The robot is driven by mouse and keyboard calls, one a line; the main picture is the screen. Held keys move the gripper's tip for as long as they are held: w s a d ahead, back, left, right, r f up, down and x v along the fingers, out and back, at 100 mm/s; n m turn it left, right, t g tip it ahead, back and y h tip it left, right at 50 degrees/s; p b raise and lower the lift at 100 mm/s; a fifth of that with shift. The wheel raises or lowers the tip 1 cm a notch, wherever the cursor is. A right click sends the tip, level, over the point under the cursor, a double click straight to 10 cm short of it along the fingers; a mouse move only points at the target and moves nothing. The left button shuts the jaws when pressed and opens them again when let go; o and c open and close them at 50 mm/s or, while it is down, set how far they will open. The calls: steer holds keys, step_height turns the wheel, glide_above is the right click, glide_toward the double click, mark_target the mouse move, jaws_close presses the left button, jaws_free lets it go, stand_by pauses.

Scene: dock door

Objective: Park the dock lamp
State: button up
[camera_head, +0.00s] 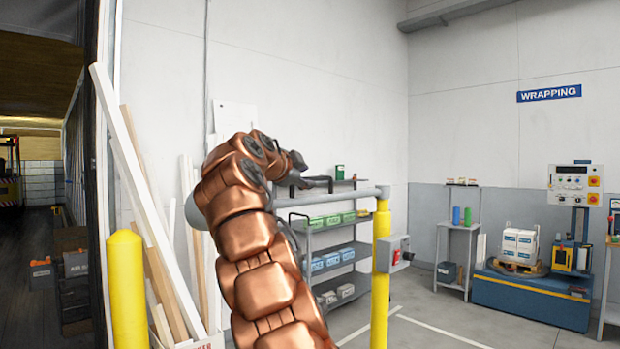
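A grey horizontal bar (335,197), which looks like the dock lamp's swing arm, runs left from the top of a yellow post (381,265). It passes behind my copper arm. A pale rounded part (193,212) shows at the left edge of my arm and may be the lamp's head; most of it is hidden. My gripper (312,183) is dark and small, just above the bar, pointing right. I cannot tell whether its fingers are open or touch the bar. A grey box with a red switch (396,254) is on the post's right side.
A yellow bollard (127,290) and leaning boards (150,205) stand left, beside the dark dock opening (40,240). A shelf with bins (335,258) stands behind the bar. The wrapping machine (530,295) is at right. Floor (425,325) right of the post is clear.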

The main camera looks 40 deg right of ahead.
mark_target(309, 178)
steer(key=p+x, duration=0.1)
steer(key=x, duration=0.3)
steer(key=shift+w+d+f, duration=0.1)
steer(key=shift+d, duration=0.2)
jaws_close()
stand_by(0.4)
